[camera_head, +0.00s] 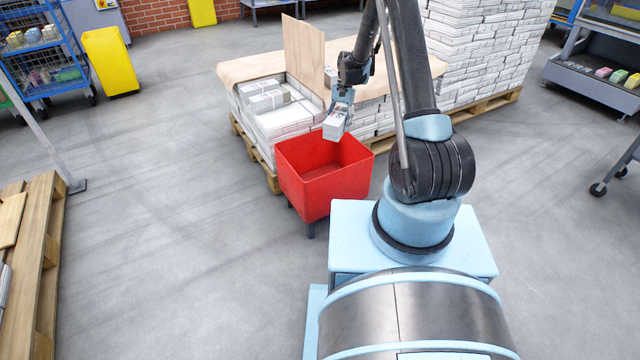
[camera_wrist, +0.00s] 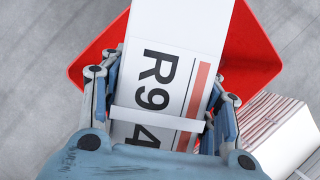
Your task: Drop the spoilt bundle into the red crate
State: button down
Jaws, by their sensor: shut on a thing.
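My gripper (camera_head: 342,98) is shut on a white newspaper bundle (camera_head: 336,124) and holds it up over the red crate (camera_head: 291,176). The crate stands on short legs on the floor, and the inside that shows in the head view looks empty. In the wrist view the bundle (camera_wrist: 165,75) sits between my fingers, with a white strap and a label reading "R94" with an orange stripe. The red crate (camera_wrist: 250,58) shows behind and below it there. The bundle hides much of the crate's inside in the wrist view.
A pallet of newspaper bundles (camera_head: 290,125) stands close behind the crate, with a brown sheet (camera_head: 250,67) and an upright board (camera_head: 304,55). A tall newspaper stack (camera_head: 480,50) is at the back right. The floor left of the crate is clear.

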aim_at(331, 115)
jog(key=s+a+f+m, duration=0.1)
jog(key=s+a+f, duration=0.1)
jog(key=a+f, duration=0.3)
jog(key=shift+a+f, duration=0.2)
jog(key=shift+f, duration=1.65)
jog(key=shift+c, duration=2.4)
grip_release()
jog(key=v, duration=1.2)
jog(key=shift+d, duration=0.3)
